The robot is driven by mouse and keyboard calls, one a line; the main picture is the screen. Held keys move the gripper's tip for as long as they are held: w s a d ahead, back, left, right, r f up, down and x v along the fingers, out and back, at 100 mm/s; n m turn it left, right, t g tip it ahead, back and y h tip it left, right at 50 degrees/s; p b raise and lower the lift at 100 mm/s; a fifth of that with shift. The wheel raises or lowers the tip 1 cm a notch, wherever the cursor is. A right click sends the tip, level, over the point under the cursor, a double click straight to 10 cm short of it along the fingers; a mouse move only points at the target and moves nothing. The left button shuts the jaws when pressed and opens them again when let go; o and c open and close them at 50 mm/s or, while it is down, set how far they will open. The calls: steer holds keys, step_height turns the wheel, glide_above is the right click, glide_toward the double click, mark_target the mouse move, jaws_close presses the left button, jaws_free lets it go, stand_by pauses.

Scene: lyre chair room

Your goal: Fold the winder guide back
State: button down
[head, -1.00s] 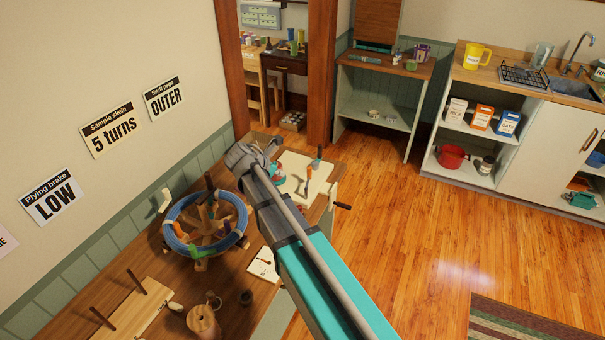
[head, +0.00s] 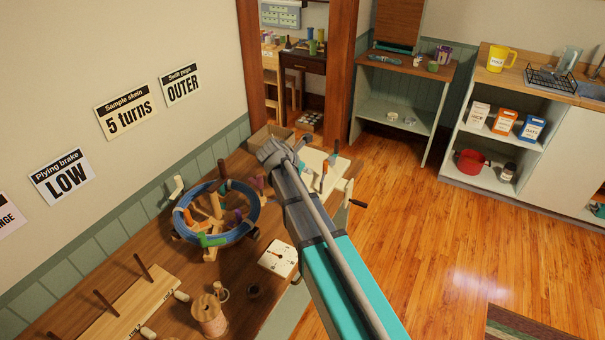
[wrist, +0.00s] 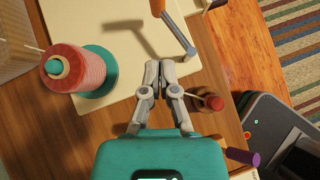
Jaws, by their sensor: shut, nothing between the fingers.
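In the wrist view, a white board (wrist: 120,32) carries a pink yarn spool (wrist: 78,75) on a teal base at the left. A grey metal arm (wrist: 178,32) with an orange end, likely the winder guide, stands at the top; its shadow falls on the board. My gripper (wrist: 157,76) is shut and empty, below the arm's lower end and right of the spool, apart from both in the picture. In the head view my gripper (head: 277,152) is over the far end of the table, by the white board (head: 312,160); my arm hides the spool there.
A dark red knobbed piece (wrist: 213,102) is close right of my fingers, and a purple handle (wrist: 243,156) is lower right. A crank (head: 357,203) sticks out past the table edge. A blue-wound swift (head: 252,213) stands left of my arm. Wooden floor is free at the right.

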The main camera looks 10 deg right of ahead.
mark_target(324, 169)
steer(key=b+x, duration=0.2)
steer(key=x, duration=0.1)
steer(key=shift+f, duration=0.15)
steer(key=shift+w+d+r+p, duration=0.25)
steer(key=shift+w+d+p, duration=0.1)
steer(key=shift+w+d, duration=0.75)
steer(key=shift+d, duration=0.45)
steer(key=shift+d, duration=0.1)
